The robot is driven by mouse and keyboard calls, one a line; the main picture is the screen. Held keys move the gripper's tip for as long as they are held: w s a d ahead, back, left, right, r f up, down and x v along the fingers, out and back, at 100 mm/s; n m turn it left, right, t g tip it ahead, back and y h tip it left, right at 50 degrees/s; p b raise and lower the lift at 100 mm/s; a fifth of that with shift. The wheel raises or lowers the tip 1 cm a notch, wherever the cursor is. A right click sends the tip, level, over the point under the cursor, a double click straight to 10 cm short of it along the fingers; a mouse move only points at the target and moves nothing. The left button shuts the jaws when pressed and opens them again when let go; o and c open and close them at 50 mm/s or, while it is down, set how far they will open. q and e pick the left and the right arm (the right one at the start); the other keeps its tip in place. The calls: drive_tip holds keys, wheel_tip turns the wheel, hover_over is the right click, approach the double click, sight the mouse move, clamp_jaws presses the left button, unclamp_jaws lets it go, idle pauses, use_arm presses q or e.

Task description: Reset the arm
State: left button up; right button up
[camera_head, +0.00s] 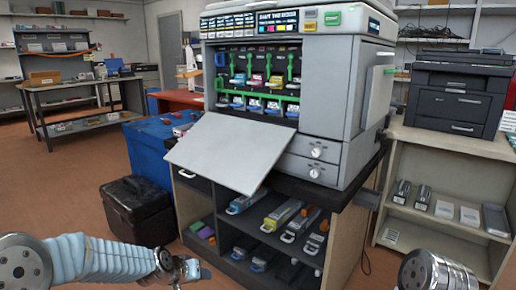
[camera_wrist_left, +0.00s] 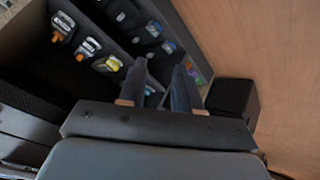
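My left arm (camera_head: 100,258) comes in low from the left in the head view, a pale blue ribbed sleeve between metal joints. My left gripper (camera_head: 190,270) is at the bottom edge, in front of the cabinet and partly cut off. In the left wrist view the two dark fingers of the left gripper (camera_wrist_left: 160,72) stand apart with nothing between them. Only a metal joint of my right arm (camera_head: 430,272) shows at the bottom right; the right gripper is out of view.
A large printer (camera_head: 335,100) stands on a cabinet, its front panel (camera_head: 230,150) folded down. Toner cartridges (camera_head: 280,215) lie on the shelves below. A blue bin (camera_head: 150,145) and black box (camera_head: 138,212) stand left. A shelf unit (camera_head: 450,150) stands right. The left floor is open.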

use_arm(q)
drive_tip(key=s+d+f+g, duration=0.3)
drive_tip(key=s+f, duration=1)
drive_tip(key=f, duration=0.4)
drive_tip(key=s+d+f+g, duration=0.1)
drive_tip(key=s+f, duration=0.2)
drive_tip(key=s, duration=0.4)
drive_tip(key=s+d+f+g, duration=0.1)
drive_tip(key=s+f, duration=0.3)
drive_tip(key=s, duration=0.4)
drive_tip(key=shift+s+d+f+n+g, duration=0.25)
drive_tip(key=shift+s+f+n+g, duration=0.05)
drive_tip(key=shift+g, duration=0.4)
